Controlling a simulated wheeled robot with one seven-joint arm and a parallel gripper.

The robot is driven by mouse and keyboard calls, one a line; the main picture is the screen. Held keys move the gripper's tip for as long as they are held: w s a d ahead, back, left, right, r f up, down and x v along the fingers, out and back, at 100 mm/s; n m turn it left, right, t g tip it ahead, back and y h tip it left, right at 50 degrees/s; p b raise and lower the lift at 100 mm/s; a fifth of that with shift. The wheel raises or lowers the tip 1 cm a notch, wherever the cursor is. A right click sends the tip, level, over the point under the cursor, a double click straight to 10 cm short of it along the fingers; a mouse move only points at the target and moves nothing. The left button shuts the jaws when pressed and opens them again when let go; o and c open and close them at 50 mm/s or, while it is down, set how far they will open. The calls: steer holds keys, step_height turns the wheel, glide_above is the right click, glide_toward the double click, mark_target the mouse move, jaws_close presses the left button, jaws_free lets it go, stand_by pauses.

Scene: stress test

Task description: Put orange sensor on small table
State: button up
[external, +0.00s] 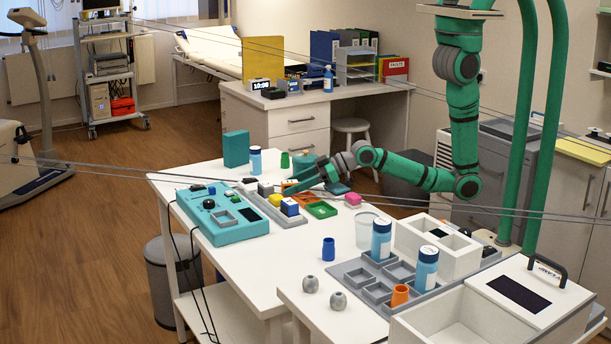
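A small orange piece (289,185) shows among the blocks at the back of the white table (185,174); it may be the orange sensor, but it is partly hidden by my gripper. My gripper (291,191) reaches in low from the right, its tip beside this piece and above the block tray. I cannot tell whether its fingers are open or touch anything. A second white table (315,325) stands in the front right; I cannot tell which surface is the small table.
A teal control box (222,229) and grey block tray (270,211) lie left of my gripper. Blue-capped bottles (381,239) and white bins (455,330) crowd the front right. Thin cables cross the view.

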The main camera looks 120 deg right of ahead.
steer(key=shift+r, duration=0.1)
steer(key=shift+s+r, duration=0.1)
steer(key=shift+s, duration=0.1)
steer(key=shift+o, duration=0.4)
steer(key=shift+v, duration=3.55)
steer(key=shift+r, duration=0.1)
steer(key=v, duration=0.3)
steer(key=shift+s+a+r, duration=0.1)
steer(key=shift+a, duration=0.05)
steer(key=shift+x, duration=5.2)
steer(key=shift+c, duration=0.3)
